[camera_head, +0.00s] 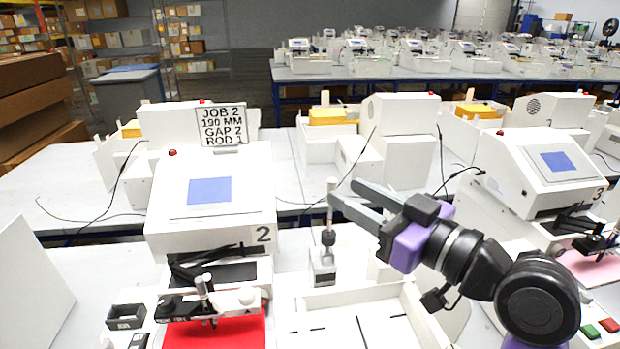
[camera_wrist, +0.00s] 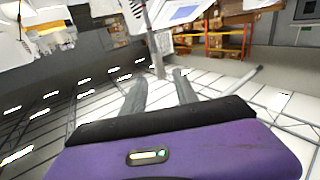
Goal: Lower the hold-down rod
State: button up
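Plotter 2 (camera_head: 210,215) stands left of centre, with a red sheet (camera_head: 215,333) under its black-and-white pen arm (camera_head: 240,299). I cannot tell for sure which is the hold-down rod. My gripper (camera_head: 342,192) is open, with its fingertips close to the pale rod's upper end in the picture; contact cannot be told. In the wrist view my gripper's fingers (camera_wrist: 160,88) are apart, with a thin grey post (camera_wrist: 155,45) beyond them.
A sign (camera_head: 221,126) reading JOB 2, 190 MM, GAP 2, ROD 1 stands on plotter 2. Plotter 3 (camera_head: 535,170) is at right, with green and red buttons (camera_head: 600,329) before it. A shallow white tray (camera_head: 370,297) lies below my gripper. Black cables cross the table.

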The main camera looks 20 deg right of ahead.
aim_at(328, 185)
jog(key=shift+p+x, duration=1.1)
jog(key=shift+x, duration=2.75)
jog(key=shift+a+f, duration=0.1)
jog(key=shift+f, duration=0.15)
jog(key=shift+c, duration=0.5)
grip_shut()
